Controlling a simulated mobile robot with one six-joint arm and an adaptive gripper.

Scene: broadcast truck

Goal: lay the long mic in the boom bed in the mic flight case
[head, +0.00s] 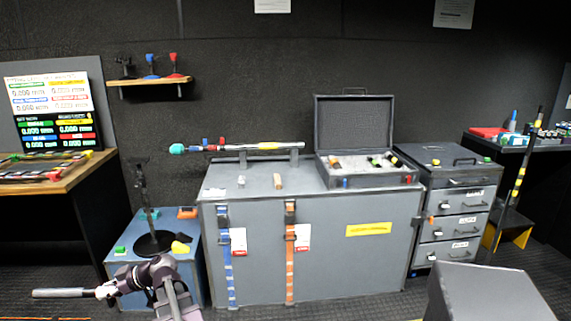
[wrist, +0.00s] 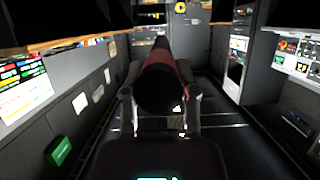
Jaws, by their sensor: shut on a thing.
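My gripper (head: 106,291) is at the lower left of the head view, low and in front of the small blue-grey box. It is shut on the long mic (head: 62,293), a slim grey stick that lies about level and points left. In the wrist view the mic (wrist: 160,88) is a dark cylinder with a dull red part, between the two fingers (wrist: 158,108). The mic flight case (head: 366,181) stands open on the large grey chest, lid up. Several small things lie in its pale inside. I cannot make out the boom bed there.
The large grey chest (head: 330,240) also bears a boom pole (head: 225,148) on stands. A small box (head: 195,262) with a dark stand on it is close behind my gripper. A drawer cabinet (head: 455,215) stands right of the chest. A grey block (head: 490,290) is at the front right.

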